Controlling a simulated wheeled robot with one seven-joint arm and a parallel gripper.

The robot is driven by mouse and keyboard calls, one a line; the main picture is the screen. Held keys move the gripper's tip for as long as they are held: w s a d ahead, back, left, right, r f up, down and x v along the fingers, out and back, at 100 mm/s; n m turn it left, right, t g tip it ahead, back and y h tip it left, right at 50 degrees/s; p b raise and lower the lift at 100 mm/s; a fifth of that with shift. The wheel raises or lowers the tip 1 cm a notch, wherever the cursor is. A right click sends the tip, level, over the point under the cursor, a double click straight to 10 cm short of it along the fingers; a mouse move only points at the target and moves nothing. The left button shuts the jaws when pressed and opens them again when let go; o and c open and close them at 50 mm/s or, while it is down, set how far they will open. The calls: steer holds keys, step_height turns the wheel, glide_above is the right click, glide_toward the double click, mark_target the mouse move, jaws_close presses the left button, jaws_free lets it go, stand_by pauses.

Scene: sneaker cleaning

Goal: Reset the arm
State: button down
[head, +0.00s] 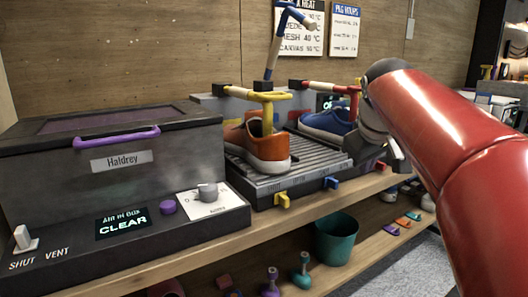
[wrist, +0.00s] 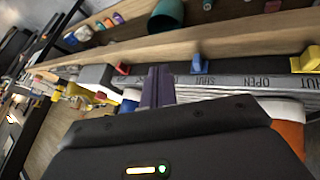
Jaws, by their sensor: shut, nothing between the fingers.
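My red arm comes in from the right in the head view, and its dark end (head: 393,155) hangs by the right end of the grey ribbed rack (head: 262,187). In the wrist view my gripper (wrist: 158,68) shows two dark fingers pressed together with nothing between them. An orange sneaker (head: 268,155) and a blue sneaker (head: 325,123) stand on the rack, under a yellow clamp arm (head: 258,95) and a red and white clamp arm (head: 325,87). The fingers point toward the rack's front strip, which is marked OPEN and SHUT (wrist: 225,82). My arm hides part of the rack's right side.
A dark box (head: 110,150) with a purple handle and a panel reading CLEAR stands at left. A yellow lever (head: 283,200) and a blue lever (head: 331,182) stick out of the rack's front. A teal bin (head: 336,240) and small tools sit on the lower shelf.

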steer(key=s+a+f+m+y, duration=0.1)
steer(key=s+a+f, duration=0.3)
steer(key=s+f, duration=0.7)
steer(key=s+a+f+m+g+y, duration=0.1)
steer(key=s+a+f, duration=0.3)
steer(key=s+f, duration=0.6)
steer(key=shift+s+a+f+m, duration=0.25)
steer(key=shift+s+f+m, duration=0.1)
steer(key=shift+s+m, duration=0.6)
